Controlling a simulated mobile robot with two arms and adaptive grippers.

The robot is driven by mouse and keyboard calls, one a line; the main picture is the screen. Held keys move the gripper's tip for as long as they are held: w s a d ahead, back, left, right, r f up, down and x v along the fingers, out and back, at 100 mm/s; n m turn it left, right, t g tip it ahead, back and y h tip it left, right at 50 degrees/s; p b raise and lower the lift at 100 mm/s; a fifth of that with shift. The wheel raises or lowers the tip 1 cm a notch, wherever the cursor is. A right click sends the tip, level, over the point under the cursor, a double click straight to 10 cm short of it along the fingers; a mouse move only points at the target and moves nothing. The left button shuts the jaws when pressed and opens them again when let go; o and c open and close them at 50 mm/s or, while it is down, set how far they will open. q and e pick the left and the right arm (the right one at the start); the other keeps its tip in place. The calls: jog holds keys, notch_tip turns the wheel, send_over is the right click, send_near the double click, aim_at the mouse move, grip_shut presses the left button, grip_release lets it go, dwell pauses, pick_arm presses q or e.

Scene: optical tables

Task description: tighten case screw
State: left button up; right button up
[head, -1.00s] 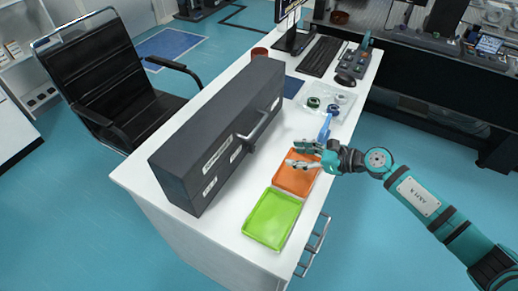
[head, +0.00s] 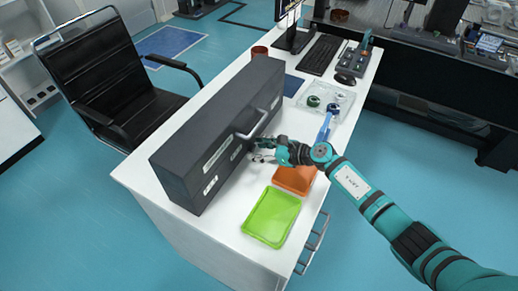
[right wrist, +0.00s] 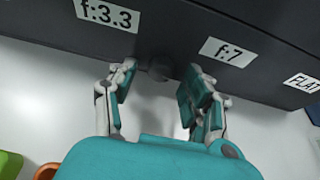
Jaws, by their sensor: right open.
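The dark grey case (head: 205,140) stands on the white desk, with a handle (head: 262,122) and white labels on its front. In the right wrist view the case (right wrist: 180,35) shows labels "f:3.3", "f:7" and part of "FLAT". A dark round knob (right wrist: 158,68), which looks like the case screw, juts from the front between two labels. My right gripper (head: 258,152) is at the case front, below the handle. In the right wrist view the gripper (right wrist: 159,80) is open, with a finger on either side of the knob and gaps visible. My left gripper is out of view.
An orange tray (head: 295,180) lies under my right arm and a green tray (head: 270,217) lies nearer. A clear tray (head: 338,95) with small round parts, a keyboard (head: 320,55) and a mouse (head: 345,79) are farther back. A black chair (head: 110,75) stands left.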

grip_shut()
jog(key=shift+s+f+n+t+b, duration=0.1)
jog(key=shift+n+t+b, duration=0.4)
jog(key=shift+n, duration=0.3)
jog(key=shift+a+n+t+h, duration=0.1)
jog(key=shift+n+t+h, duration=0.35)
jog(key=shift+n, duration=0.25)
grip_release()
jog(key=v, duration=1.2)
